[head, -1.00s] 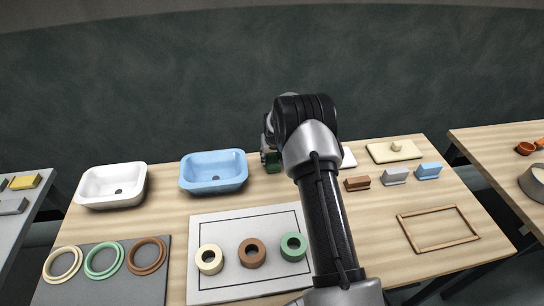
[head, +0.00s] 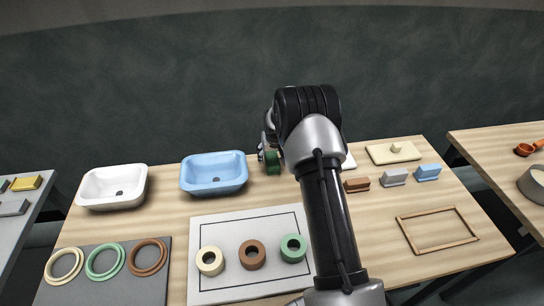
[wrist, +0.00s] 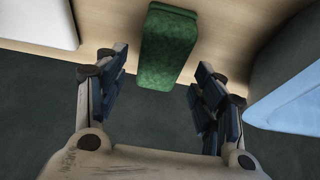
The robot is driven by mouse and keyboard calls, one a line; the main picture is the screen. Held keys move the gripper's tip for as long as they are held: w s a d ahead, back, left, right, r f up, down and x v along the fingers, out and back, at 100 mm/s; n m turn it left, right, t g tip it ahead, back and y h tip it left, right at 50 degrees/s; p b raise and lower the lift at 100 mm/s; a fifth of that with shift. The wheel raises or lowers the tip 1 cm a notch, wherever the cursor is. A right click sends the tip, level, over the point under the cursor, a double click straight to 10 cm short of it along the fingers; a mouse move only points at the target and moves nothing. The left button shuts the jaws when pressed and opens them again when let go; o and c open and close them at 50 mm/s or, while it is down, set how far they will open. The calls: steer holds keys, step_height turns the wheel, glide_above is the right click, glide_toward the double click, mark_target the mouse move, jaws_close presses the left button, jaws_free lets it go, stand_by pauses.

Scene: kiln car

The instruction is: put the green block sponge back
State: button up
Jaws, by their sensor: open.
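The green block sponge (head: 272,162) is at the back edge of the table, just right of the blue basin, partly hidden by my arm and gripper. In the wrist view the sponge (wrist: 168,45) is a dark green, speckled block. My gripper (wrist: 161,64) is open, with one finger to either side of the sponge in that view and a gap on both sides. I cannot tell whether the sponge is fully between the fingertips or just beyond them. In the head view the gripper (head: 266,150) is mostly hidden behind my wrist.
A blue basin (head: 214,187) and a white basin (head: 112,202) stand to the left. Brown (head: 357,184), grey (head: 395,177) and blue (head: 428,172) blocks, a cream board (head: 381,155) and a wooden frame (head: 437,246) are to the right. Rings lie on a panel (head: 205,289) in front.

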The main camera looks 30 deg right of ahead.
steer(key=a+p+v, duration=0.1)
steer(key=a+v, duration=0.1)
steer(key=v, duration=0.9)
steer(key=a+p+v, duration=0.1)
steer(key=a+v, duration=0.1)
steer(key=v, duration=1)
steer(key=s+a+r+n, duration=0.2)
steer(key=s+a+r, duration=0.4)
steer(key=s+r, duration=0.4)
steer(key=s+a, duration=0.3)
steer(key=s, duration=0.9)
steer(key=s+a+r+n+y, duration=0.1)
steer(key=s+a, duration=0.3)
steer(key=s, duration=0.9)
steer(key=shift+s+r, duration=0.25)
steer(key=shift+r, duration=0.05)
